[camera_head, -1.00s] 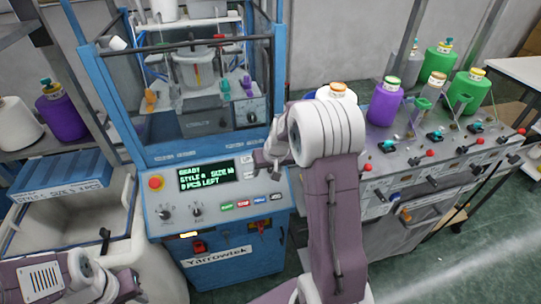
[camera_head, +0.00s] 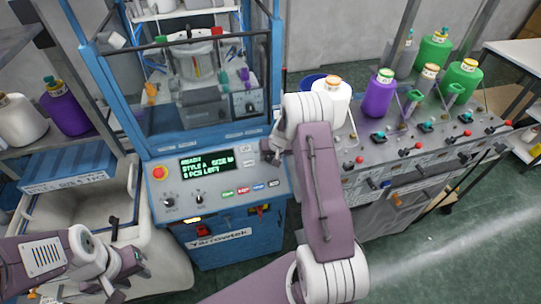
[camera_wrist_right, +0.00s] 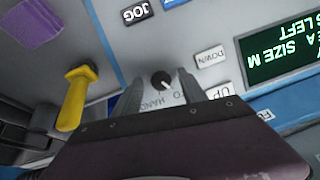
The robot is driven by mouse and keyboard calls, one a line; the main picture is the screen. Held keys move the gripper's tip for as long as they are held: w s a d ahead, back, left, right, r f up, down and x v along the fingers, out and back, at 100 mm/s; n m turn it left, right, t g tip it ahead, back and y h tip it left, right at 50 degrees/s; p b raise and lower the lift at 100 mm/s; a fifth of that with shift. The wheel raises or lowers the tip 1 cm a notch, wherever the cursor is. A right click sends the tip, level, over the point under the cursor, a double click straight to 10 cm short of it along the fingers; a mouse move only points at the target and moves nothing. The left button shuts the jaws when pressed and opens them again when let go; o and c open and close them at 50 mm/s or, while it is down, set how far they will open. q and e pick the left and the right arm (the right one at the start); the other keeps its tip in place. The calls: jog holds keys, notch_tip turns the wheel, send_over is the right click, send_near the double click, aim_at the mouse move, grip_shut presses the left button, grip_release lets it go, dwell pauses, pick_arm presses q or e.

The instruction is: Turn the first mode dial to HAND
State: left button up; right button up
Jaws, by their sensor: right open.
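In the head view my right gripper (camera_head: 270,150) is at the right end of the blue machine's control panel (camera_head: 215,190) and hides the dial there. My left gripper (camera_head: 130,281) is low at the left, away from the panel, its jaws unclear.
UP (camera_wrist_right: 226,93), DOWN (camera_wrist_right: 210,56) and JOG (camera_wrist_right: 137,13) buttons, a yellow lever (camera_wrist_right: 75,97) and the green-lettered display (camera_wrist_right: 280,45) surround the dial. Two other knobs and a red stop button (camera_head: 159,172) are further left. A yarn-cone bench (camera_head: 400,150) stands at the right.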

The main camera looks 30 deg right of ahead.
grip_shut()
jog(key=shift+f+b, duration=0.1)
jog(key=shift+b, duration=0.25)
jog(key=m+b, duration=0.2)
jog(key=b, duration=0.1)
jog(key=m+t+y+b, duration=0.1)
jog(key=m+b, duration=0.2)
jog(key=b, duration=0.1)
jog(key=m+b, duration=0.2)
jog(key=b, duration=0.2)
jog(key=shift+s+f+t, duration=0.15)
jog(key=shift+f+t, duration=0.1)
jog(key=shift+t, duration=0.05)
jog(key=shift+r+m+t+y+b, duration=0.1)
jog(key=shift+m+t+y+b, duration=0.15)
jog(key=shift+m+b, duration=0.8)
jog(key=shift+r+m+t+y+b, duration=0.15)
jog(key=shift+m+t+b, duration=0.1)
jog(key=shift+m+b, duration=0.8)
grip_release()
